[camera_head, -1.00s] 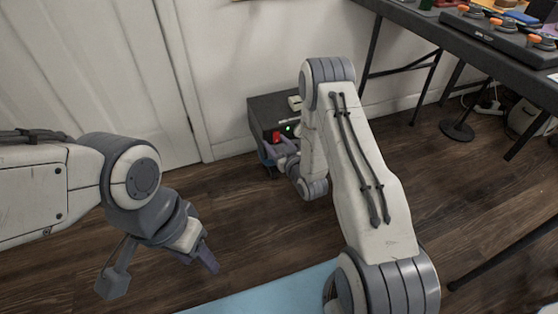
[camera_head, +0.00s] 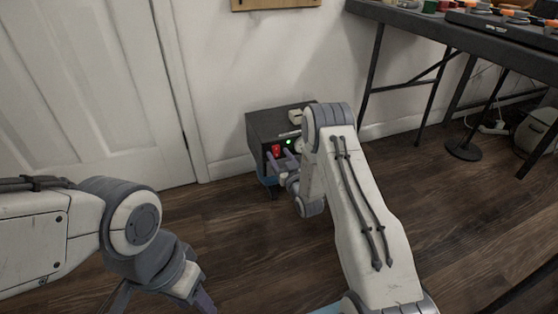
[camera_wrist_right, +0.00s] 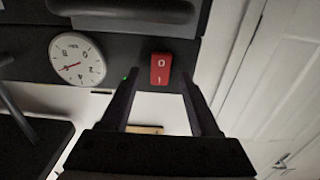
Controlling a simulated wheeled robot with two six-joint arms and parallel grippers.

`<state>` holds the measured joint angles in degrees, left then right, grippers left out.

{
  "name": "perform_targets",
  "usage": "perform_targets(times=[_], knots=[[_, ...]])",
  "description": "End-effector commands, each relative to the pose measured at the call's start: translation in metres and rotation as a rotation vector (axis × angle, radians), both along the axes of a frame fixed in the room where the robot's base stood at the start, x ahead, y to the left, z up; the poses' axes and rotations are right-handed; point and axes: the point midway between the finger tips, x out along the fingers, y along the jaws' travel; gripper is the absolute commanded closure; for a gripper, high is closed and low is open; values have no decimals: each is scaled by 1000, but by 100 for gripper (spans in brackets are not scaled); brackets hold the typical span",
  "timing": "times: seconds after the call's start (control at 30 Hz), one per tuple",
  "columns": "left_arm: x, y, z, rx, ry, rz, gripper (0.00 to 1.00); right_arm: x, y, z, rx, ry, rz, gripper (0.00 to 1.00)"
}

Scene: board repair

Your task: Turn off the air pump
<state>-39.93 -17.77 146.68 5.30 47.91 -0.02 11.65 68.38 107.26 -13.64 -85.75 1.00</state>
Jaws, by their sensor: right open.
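The air pump (camera_head: 268,124) is a dark box on the floor against the wall. Its front carries a red rocker switch (camera_head: 276,150) and a small lit green light (camera_head: 288,141). In the right wrist view the red switch (camera_wrist_right: 161,69) bears 0 and 1 marks, with a round white gauge (camera_wrist_right: 77,60) to its left. My right gripper (camera_head: 277,160) is open in front of the switch; in the wrist view its fingers (camera_wrist_right: 159,80) frame the switch. Contact cannot be told. My left gripper (camera_head: 203,300) hangs at the bottom edge, partly cut off, away from the pump.
A white door (camera_head: 85,90) and wall stand behind. A black table (camera_head: 470,35) with several parts on it stands at the right, its legs reaching the floor. The wooden floor (camera_head: 240,235) between my arms is clear. A corner of light blue surface shows at the bottom.

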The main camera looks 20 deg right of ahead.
Motion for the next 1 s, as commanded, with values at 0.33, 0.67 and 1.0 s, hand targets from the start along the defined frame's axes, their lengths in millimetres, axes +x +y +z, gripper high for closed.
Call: perform_targets(times=[0.33, 0.67, 1.0], knots=[[0, 0, -3, 0, 0, 0, 50, 7, 0, 1, 0, 0, 0, 38], [0, 0, -4, 0, 0, 0, 50, 7, 0, 0, 1, -3, 0, 100], [0, 0, -41, 0, 0, 0, 50, 7, 0, -13, 8, -243, 0, 100]])
